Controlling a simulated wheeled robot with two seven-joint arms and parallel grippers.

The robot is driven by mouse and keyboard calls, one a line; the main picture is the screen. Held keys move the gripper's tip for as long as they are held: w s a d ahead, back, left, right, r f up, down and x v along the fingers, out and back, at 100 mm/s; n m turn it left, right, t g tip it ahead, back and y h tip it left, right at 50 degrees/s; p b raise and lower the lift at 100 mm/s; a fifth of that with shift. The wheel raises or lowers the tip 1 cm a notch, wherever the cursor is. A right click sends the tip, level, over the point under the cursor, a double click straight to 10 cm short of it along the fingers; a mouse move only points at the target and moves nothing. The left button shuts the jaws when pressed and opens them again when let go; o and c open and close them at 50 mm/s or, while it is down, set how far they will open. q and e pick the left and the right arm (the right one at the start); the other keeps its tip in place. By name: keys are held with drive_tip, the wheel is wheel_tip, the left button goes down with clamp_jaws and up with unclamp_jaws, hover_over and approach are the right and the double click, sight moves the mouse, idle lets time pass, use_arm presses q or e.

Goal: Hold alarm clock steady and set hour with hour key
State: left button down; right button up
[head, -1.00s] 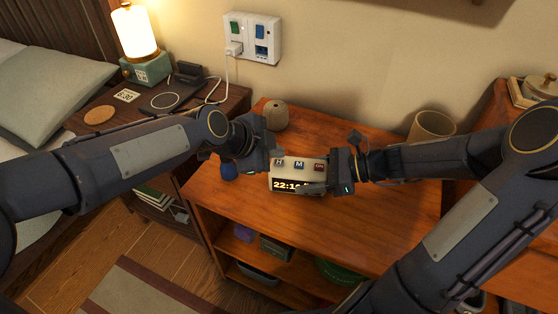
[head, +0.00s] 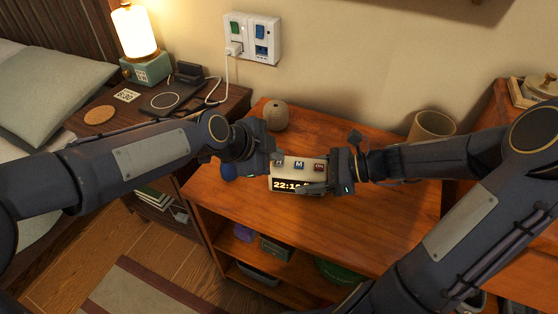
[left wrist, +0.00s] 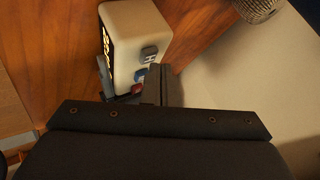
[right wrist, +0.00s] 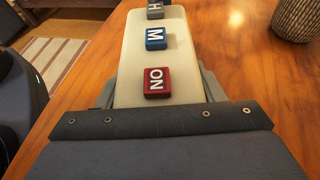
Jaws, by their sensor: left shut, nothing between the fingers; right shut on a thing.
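The cream alarm clock (head: 287,176) stands on the wooden desktop, its display reading 22:1 with the last digit hidden by a right finger. My right gripper (head: 320,177) is shut on the clock's right end, a finger on each side in the right wrist view (right wrist: 160,90). The hour key, a dark grey H key (left wrist: 149,53), is on the clock's top, nearest my left gripper. My left gripper (head: 275,160) is shut and empty, its tips close beside the H key; I cannot tell if they touch. The blue M key (right wrist: 156,38) and red ON key (right wrist: 156,82) are uncovered.
A woven round vase (head: 275,115) stands behind the clock, and a beige cup (head: 432,126) at the back right. A blue round object (head: 229,171) sits left, below my left arm. A lit lamp (head: 136,32) stands on the nightstand. The desktop in front of the clock is clear.

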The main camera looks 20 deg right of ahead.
sight(275, 164)
use_arm(q)
drive_tip(key=shift+f, duration=0.45)
idle(0.6)
drive_tip(key=shift+r, duration=0.9)
drive_tip(key=shift+r, duration=2.5)
idle(0.4)
wheel_tip(275, 164, up, 4)
drive_tip(key=shift+f, duration=0.1)
drive_tip(key=shift+f, duration=0.1)
